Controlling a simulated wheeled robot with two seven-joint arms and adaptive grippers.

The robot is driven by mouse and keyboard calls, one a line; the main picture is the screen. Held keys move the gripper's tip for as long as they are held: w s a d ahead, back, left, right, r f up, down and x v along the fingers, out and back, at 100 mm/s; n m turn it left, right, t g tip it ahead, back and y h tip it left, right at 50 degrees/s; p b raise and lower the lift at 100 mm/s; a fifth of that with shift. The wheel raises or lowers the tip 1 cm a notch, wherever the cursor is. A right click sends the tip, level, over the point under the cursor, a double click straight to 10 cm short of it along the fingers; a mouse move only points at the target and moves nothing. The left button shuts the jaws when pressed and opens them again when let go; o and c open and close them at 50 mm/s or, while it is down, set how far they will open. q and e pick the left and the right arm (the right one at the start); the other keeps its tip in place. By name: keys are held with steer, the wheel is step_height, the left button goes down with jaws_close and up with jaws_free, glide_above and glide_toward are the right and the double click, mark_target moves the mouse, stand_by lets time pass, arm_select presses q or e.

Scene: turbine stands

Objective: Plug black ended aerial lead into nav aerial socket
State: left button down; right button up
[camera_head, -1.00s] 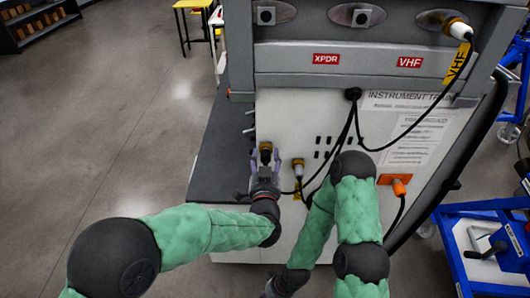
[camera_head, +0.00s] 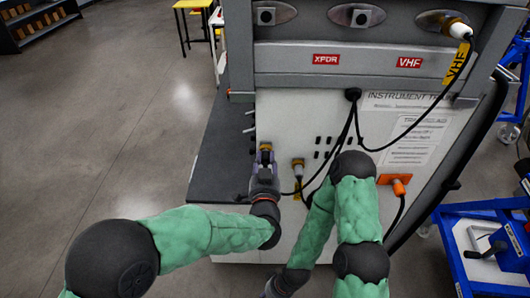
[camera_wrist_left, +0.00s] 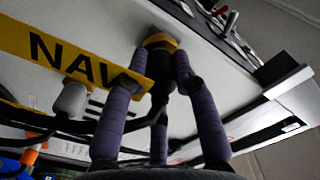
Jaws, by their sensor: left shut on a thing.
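The black-ended lead's plug (camera_head: 265,147) shows at the left of the white panel, with a yellow band. My left gripper (camera_head: 265,158) is shut on it. In the left wrist view the purple fingers close round the black plug (camera_wrist_left: 160,42), beside a yellow NAV tag (camera_wrist_left: 70,60). The plug points at the panel; the fingers hide part of it. Along the top are round sockets: a left one (camera_head: 266,16), a middle one (camera_head: 362,17) and a right one holding a white plug. No NAV socket label is readable. My right gripper (camera_head: 272,289) is low at the bottom edge, mostly cut off.
A white-ended plug (camera_head: 298,164) with a yellow tag sits just right of my left gripper. The VHF lead (camera_head: 430,115) hangs across the panel's right side. An orange plug (camera_head: 399,186) is at lower right. A blue cart (camera_head: 490,240) stands at the right.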

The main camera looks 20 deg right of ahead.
arm_select(q)
steer(key=shift+s, duration=0.35)
steer(key=shift+p+v, duration=0.3)
steer(key=shift+v, duration=1.15)
step_height(320, 180, up, 38)
steer(key=p, duration=3.4)
glide_above(266, 163)
steer(key=s, duration=0.2)
steer(key=shift+w+a, duration=0.15)
steer(key=shift+a, duration=0.15)
steer(key=shift+w+d+b, duration=0.1)
steer(key=shift+w+b, duration=0.2)
steer(key=shift+w, duration=0.1)
steer(key=shift+w+d, duration=0.15)
steer(key=shift+w, duration=0.45)
steer(key=shift+r, duration=0.3)
